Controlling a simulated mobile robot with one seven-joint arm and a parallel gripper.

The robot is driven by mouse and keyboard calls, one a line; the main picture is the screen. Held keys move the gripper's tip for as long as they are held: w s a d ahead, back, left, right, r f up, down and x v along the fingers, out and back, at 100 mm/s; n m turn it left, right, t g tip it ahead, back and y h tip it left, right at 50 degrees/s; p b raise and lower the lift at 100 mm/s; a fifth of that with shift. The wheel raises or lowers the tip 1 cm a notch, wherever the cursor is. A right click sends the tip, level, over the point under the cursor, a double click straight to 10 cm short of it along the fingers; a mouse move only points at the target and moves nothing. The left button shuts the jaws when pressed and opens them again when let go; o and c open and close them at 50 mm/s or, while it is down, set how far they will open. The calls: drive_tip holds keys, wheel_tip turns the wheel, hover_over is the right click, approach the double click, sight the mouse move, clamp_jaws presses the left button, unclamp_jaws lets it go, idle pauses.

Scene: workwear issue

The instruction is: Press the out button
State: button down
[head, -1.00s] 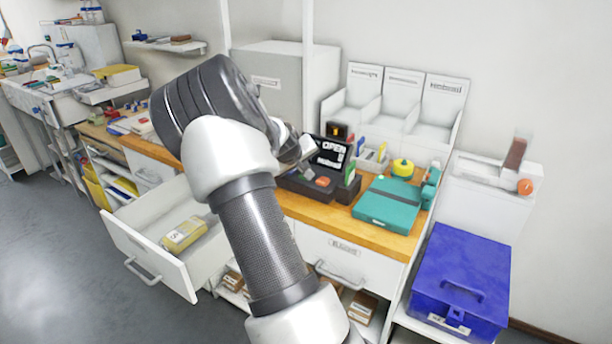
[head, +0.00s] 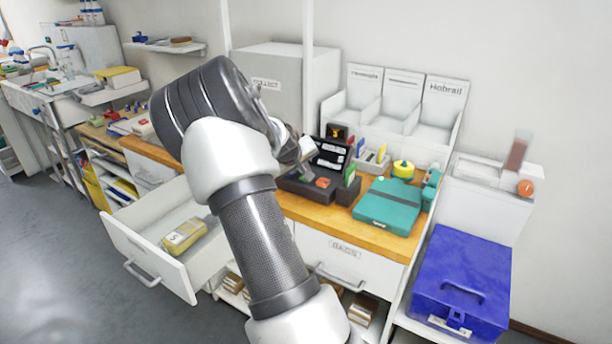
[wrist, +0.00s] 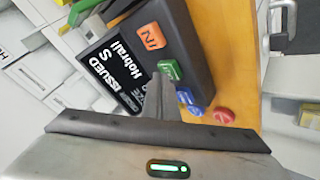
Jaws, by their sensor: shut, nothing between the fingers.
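A dark issue terminal (head: 322,188) stands on the wooden counter, with an orange button showing beside my gripper. In the wrist view its screen (wrist: 122,68) reads "ISSUED", "Hobrall" and "S". An orange button (wrist: 150,37) there is marked "IN". A green button (wrist: 172,69) lies beside it; I cannot read its lettering surely. My gripper (wrist: 158,80) is shut and empty, its tips right at the green button. I cannot tell whether they touch it. In the head view my gripper (head: 306,172) is partly hidden behind my wrist.
A blue button (wrist: 188,100) and a red round thing (wrist: 223,115) lie near the terminal's end. A teal case (head: 388,205) stands to its right. An open drawer (head: 150,250) with a yellow packet (head: 184,236) juts out at the left. A blue box (head: 462,275) stands low right.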

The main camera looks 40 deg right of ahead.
drive_tip(key=shift+r, duration=0.6)
drive_tip(key=shift+r+p, duration=1.45)
drive_tip(key=shift+r, duration=1.05)
drive_tip(key=shift+a+r, duration=0.1)
